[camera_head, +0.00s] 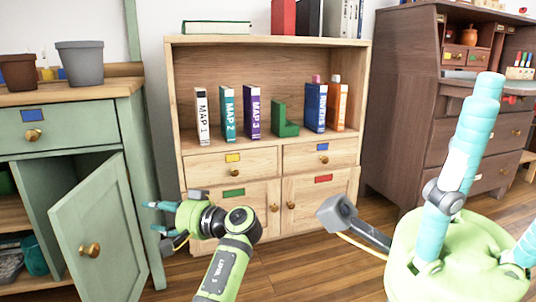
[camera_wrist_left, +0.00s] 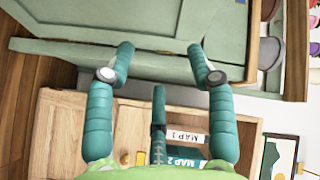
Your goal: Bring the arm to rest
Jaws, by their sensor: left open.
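My left gripper (camera_head: 152,218) is in front of the gap between the green cabinet and the wooden bookcase, its teal fingers pointing left. In the left wrist view its teal fingers (camera_wrist_left: 160,55) are spread apart with nothing between them. The green cabinet's side shows beyond the fingertips. My right gripper (camera_head: 455,250) is large and close at the lower right, with one teal finger pointing up and another cut off by the picture's edge. I cannot tell whether it is open or shut, and I see nothing held in it.
The green cabinet (camera_head: 130,130) has an open door (camera_head: 98,232) close to the left of my left gripper. The wooden bookcase (camera_head: 185,110) holds map books (camera_head: 228,113) and a green L-shaped block (camera_head: 283,122). A dark brown desk (camera_head: 400,95) stands right. Wooden floor (camera_head: 300,275) shows in front.

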